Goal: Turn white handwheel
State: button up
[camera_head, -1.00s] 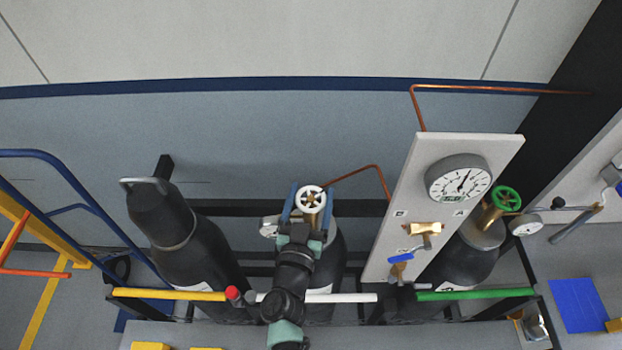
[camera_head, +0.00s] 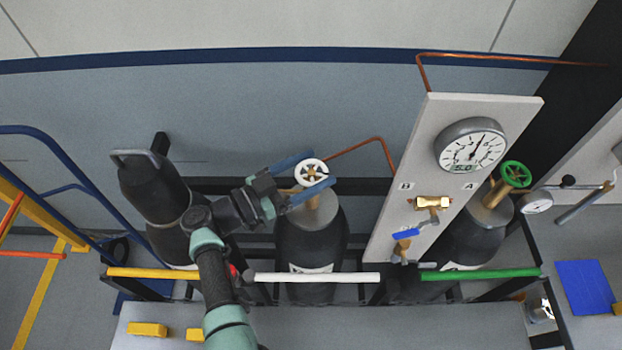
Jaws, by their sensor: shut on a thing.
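The white handwheel (camera_head: 311,172) sits on the brass valve at the top of the middle black gas cylinder (camera_head: 313,240). My gripper (camera_head: 316,172) reaches in from the left, its two blue fingers on either side of the wheel, one behind and one in front. It is shut on the wheel's rim. The front finger covers part of the wheel's lower edge. The brass valve body is partly hidden below the fingers.
A panel (camera_head: 410,180) with a dial gauge (camera_head: 470,145) and a blue-handled valve (camera_head: 405,235) stands to the right. Beyond it is a cylinder with a green handwheel (camera_head: 515,174). A capped cylinder (camera_head: 150,190) stands left. White bar (camera_head: 318,278) crosses in front.

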jog(key=shift+m+g+h+b, duration=0.4)
jog(key=shift+m+g+b, duration=0.1)
jog(key=shift+g+b, duration=0.25)
jog(key=shift+r+g, duration=0.1)
jog(key=shift+g, duration=0.15)
jog(key=o, duration=1.2)
jog(key=shift+d, duration=0.1)
jog(key=b+v, duration=0.4)
jog(key=v, duration=0.9)
jog(key=shift+f+b, duration=0.2)
jog(key=shift+b, duration=0.2)
jog(key=shift+w, duration=0.1)
